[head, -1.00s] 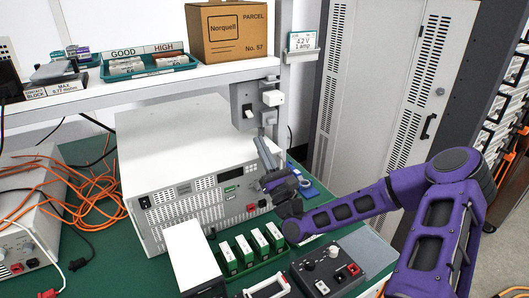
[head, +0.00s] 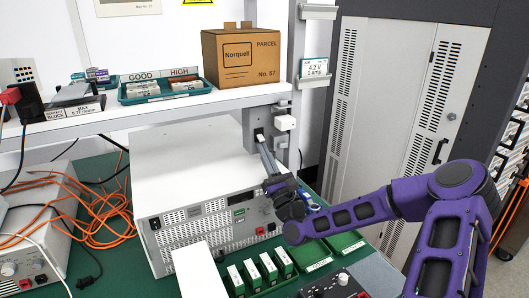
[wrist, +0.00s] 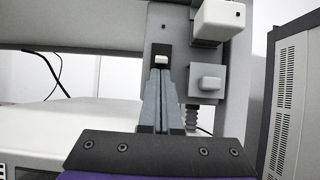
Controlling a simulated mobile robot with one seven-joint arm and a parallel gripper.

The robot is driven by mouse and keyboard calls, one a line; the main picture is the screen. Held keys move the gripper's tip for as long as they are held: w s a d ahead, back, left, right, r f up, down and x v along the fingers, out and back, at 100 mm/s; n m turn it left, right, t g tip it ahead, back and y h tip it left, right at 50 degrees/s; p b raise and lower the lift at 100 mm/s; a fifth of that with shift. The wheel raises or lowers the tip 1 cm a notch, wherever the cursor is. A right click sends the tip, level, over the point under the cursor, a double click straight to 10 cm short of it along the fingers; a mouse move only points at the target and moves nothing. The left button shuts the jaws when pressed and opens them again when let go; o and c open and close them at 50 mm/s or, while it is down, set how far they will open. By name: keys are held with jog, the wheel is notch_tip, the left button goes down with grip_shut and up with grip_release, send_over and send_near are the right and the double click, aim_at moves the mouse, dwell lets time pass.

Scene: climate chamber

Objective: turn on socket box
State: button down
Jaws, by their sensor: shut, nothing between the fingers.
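The socket box (head: 252,120) is a grey housing on the post under the shelf's right end. Its white rocker switch (wrist: 161,58) sits on a dark plate, straight ahead in the wrist view. In the head view the switch (head: 261,136) is partly covered by my fingers. My gripper (head: 262,146) is shut and empty, its fingers pointing up at the switch. In the wrist view the closed fingertips (wrist: 160,71) lie just below the white rocker and overlap the dark plate's lower part. I cannot tell whether they touch it.
A white plug block (head: 285,122) juts out just right of the switch. The shelf (head: 150,115) above carries a Norquell parcel (head: 240,58) and a teal tray (head: 160,94). A large white instrument (head: 185,165) stands below. Orange cables (head: 100,225) lie at left.

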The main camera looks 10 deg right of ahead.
jog(key=shift+s+r+g+p, duration=0.2)
jog(key=shift+r+g+p, duration=0.1)
jog(key=shift+g+p, duration=0.3)
jog(key=shift+s+d+r+p, duration=0.15)
jog(key=shift+s+r+p, duration=0.1)
jog(key=shift+r+p, duration=0.15)
jog(key=shift+s+r, duration=0.1)
jog(key=shift+s, duration=0.05)
dwell(0.5)
